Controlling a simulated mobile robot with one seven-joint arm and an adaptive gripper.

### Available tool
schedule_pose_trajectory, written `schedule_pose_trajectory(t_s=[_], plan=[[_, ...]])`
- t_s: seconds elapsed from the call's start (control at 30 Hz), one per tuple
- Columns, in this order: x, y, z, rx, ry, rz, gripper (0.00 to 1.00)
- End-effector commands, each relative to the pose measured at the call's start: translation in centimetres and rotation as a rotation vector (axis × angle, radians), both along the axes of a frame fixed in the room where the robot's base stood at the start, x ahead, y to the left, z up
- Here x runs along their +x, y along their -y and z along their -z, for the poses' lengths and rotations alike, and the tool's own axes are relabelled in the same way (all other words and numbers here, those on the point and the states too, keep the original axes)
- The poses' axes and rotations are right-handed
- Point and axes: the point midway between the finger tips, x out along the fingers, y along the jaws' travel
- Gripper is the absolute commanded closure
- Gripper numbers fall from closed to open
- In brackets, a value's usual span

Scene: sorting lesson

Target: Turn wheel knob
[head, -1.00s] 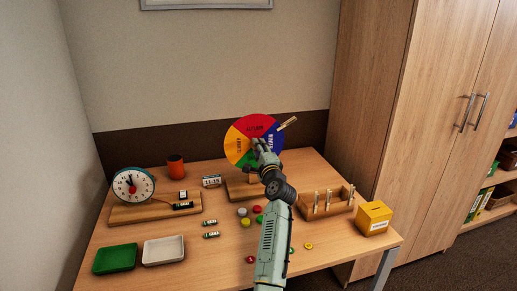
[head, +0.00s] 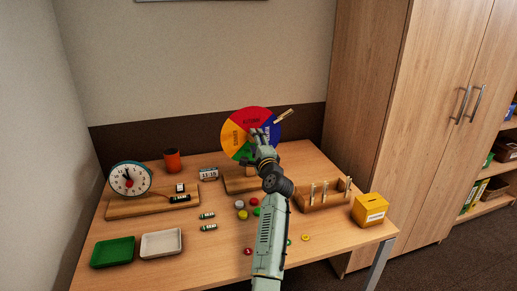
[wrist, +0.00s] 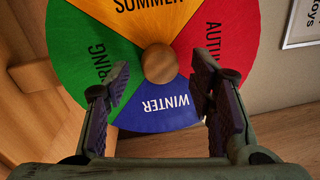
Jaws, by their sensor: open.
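The season wheel (head: 240,132) stands upright at the back of the table, with red, orange, green and blue sectors. In the wrist view the wheel (wrist: 85,45) fills much of the picture, and its round wooden knob (wrist: 159,63) sits at the centre. My gripper (head: 262,140) is in front of the wheel and hides part of it and the knob in the head view. In the wrist view my gripper (wrist: 160,82) is open and empty. Its fingers are spread to the lower left and lower right of the knob, apart from it.
A clothespin (head: 284,116) is at the wheel's upper right edge. A toy clock (head: 130,179), orange cup (head: 172,160), green tray (head: 112,252) and white tray (head: 161,243) are left. A wooden peg rack (head: 322,196) and yellow box (head: 370,209) are right. Loose counters and batteries lie mid-table.

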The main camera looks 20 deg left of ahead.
Motion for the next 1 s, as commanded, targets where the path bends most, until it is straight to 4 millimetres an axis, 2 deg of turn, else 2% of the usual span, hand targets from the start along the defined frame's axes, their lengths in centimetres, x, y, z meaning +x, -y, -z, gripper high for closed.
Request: schedule_pose_trajectory(t_s=[0.17, 0.4, 0.6, 0.77, 1.0], plan=[[-2.0, 1.4, 0.4, 0.0, 0.0, 0.001, 0.5], [-6.2, 4.1, 0.8, -0.002, 0.0, 0.001, 0.5], [-8.7, 5.9, 1.0, -0.001, -0.001, 0.002, 0.5], [-9.6, 6.5, 1.1, -0.001, -0.001, 0.001, 0.5], [-9.6, 6.5, 1.1, 0.0, -0.001, 0.0, 0.5]])
